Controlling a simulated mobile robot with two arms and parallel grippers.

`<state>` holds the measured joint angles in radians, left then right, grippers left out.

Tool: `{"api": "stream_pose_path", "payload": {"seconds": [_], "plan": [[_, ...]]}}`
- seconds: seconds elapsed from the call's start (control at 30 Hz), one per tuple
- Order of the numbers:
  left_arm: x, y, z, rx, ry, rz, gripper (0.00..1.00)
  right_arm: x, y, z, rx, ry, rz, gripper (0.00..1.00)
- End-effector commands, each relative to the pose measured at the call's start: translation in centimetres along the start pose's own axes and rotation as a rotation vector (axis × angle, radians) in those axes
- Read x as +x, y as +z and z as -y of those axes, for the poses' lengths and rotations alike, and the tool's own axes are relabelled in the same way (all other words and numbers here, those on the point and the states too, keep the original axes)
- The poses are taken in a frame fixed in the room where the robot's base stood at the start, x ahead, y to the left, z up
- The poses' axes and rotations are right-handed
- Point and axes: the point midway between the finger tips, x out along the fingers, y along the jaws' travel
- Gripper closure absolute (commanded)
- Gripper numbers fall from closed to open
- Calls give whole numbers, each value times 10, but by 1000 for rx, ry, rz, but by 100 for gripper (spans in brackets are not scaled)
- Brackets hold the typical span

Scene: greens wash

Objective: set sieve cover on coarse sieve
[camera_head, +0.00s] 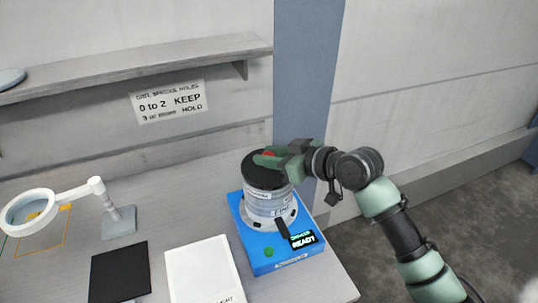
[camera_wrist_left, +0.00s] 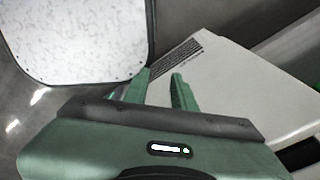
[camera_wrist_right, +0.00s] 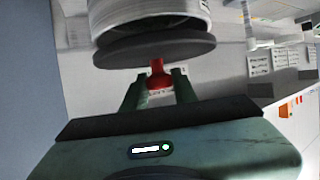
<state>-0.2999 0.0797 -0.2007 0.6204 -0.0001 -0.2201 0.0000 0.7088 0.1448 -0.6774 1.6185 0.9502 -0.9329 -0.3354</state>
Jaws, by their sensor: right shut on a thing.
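The sieve cover (camera_head: 264,175) is a dark round disc with a red knob, above the top of the sieve stack (camera_head: 268,207). In the right wrist view the cover (camera_wrist_right: 155,51) lies close against the pale stack (camera_wrist_right: 115,14); whether it is fully seated I cannot tell. My right gripper (camera_head: 268,157) is shut on the cover's red knob (camera_wrist_right: 158,80). The coarse sieve cannot be told apart from the other rings. My left gripper (camera_wrist_left: 160,84) is open and empty in its wrist view, out of the head view.
A white panel (camera_head: 204,272), a black square (camera_head: 119,272) and a magnifier lamp (camera_head: 120,222) are to the left. A shelf (camera_head: 140,62) runs along the wall.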

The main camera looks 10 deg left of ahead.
Motion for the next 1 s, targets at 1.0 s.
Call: {"api": "stream_pose_path", "payload": {"seconds": [1.0], "plan": [[5,0,0,-2,0,0,74,4,10,0,0,0,0,100]]}}
